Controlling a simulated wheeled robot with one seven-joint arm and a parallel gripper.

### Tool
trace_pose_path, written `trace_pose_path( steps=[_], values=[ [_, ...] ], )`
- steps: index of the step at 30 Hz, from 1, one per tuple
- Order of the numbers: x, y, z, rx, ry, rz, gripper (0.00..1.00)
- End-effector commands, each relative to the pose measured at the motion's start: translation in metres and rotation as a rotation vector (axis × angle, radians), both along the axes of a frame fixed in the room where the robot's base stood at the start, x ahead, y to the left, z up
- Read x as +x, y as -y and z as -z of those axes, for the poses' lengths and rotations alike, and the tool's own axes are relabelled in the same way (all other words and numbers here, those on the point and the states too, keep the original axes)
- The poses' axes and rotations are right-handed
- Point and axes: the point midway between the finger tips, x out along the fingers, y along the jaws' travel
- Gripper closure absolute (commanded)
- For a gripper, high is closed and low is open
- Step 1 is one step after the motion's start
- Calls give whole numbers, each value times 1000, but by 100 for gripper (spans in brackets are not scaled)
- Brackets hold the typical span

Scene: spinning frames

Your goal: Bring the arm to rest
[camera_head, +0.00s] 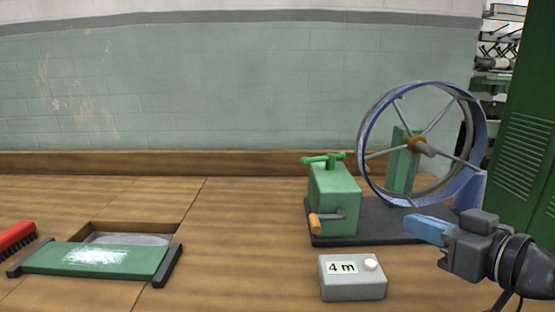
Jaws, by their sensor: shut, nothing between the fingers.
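My gripper (412,225) comes in from the lower right of the head view. Its blue fingers are together, pointing left, with nothing between them. It hangs in front of the right part of a dark base plate (378,212), which carries a green box (333,200) with an orange-handled crank and a large blue spoked wheel (368,130). I cannot tell whether the gripper touches the plate. The rest of my arm runs out of view at the right edge.
A grey box (352,287) labelled "4 m" with a white knob stands in front of the plate. At left, a green board (60,258) with white powder lies by a recess in the wooden bench (240,240). A red brush (14,236) is at the left edge. The bench's middle is clear.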

Motion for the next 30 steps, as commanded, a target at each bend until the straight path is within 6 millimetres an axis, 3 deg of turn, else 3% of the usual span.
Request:
trace_pose_path(
  steps=[8, 14, 21, 30],
  values=[
    [-21, -3, 45, 52, -38, 86, 100],
    [-55, -6, 94, 93, -78, 188, 100],
    [-123, -6, 152, 113, -115, 334, 100],
    [-224, -5, 191, 75, -129, 455, 100]
  ],
)
